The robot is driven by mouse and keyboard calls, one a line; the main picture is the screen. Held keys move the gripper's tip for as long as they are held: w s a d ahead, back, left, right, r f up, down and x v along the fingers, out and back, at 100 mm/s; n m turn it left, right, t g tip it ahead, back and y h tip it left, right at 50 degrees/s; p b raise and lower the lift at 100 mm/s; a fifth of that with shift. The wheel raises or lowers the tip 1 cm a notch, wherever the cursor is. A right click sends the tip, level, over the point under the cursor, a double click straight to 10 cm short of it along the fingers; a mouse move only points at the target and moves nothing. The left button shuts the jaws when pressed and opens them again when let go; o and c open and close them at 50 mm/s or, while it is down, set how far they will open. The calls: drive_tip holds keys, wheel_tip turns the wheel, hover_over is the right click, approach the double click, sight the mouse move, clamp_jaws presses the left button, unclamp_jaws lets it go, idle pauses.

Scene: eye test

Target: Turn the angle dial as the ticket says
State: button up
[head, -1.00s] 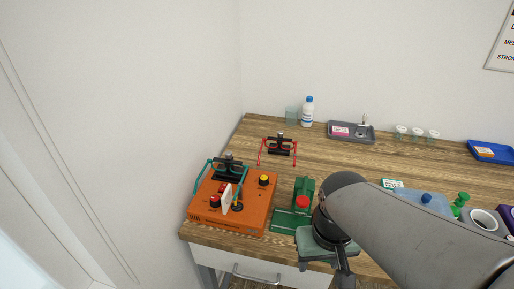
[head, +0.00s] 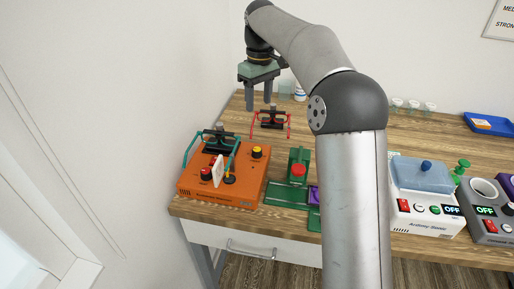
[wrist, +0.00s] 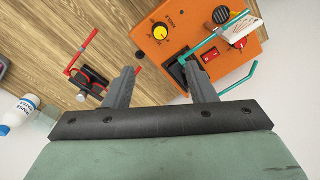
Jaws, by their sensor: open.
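The orange box (head: 222,190) stands at the left front of the table. A yellow-topped dial (head: 257,152) is on its upper right. In the wrist view this yellow dial (wrist: 160,32) has a black pointer and scale marks around it; the lettering is too small to read. I cannot tell for sure that it is the angle dial. My gripper (head: 259,105) is open and empty, pointing down above the back left of the table. In the wrist view the open fingers (wrist: 158,70) are apart from the dial. I see no readable ticket.
A teal-handled clamp (head: 220,143), a white upright piece (head: 217,172) and a red rocker switch (wrist: 206,56) are on the box. A red-handled clamp (head: 271,121) stands behind. A green fixture (head: 298,166) is right of the box. My arm hides the table's middle.

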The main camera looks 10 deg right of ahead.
sight(257, 149)
drive_tip(key=f, duration=1.7)
drive_tip(key=shift+s+a, duration=0.2)
drive_tip(key=shift+a, duration=0.05)
drive_tip(key=c, duration=1)
